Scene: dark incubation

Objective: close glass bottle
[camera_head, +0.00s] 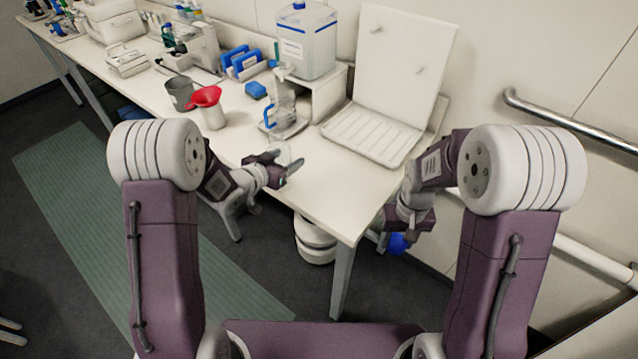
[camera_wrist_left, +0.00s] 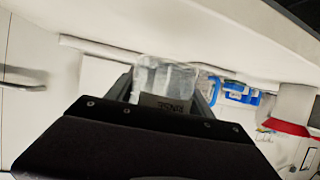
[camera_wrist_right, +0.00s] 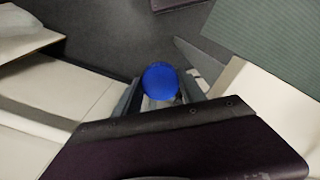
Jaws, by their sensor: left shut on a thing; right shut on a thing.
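A clear glass bottle (camera_wrist_left: 165,78) with a printed label stands between the fingers of my left gripper (camera_wrist_left: 165,92) in the left wrist view. In the head view, my left gripper (camera_head: 282,166) is shut on the bottle (camera_head: 281,151) above the table's front edge. My right gripper (camera_head: 386,243) is low, off the table's right end. It is shut on a round blue cap (camera_head: 398,244). In the right wrist view the blue cap (camera_wrist_right: 160,80) sits between the fingertips, top side showing. The cap and bottle are well apart. The bottle's mouth is hard to make out.
A carboy (camera_head: 308,42) stands behind. A wall rail (camera_head: 570,122) runs at right. The table's front right corner is clear.

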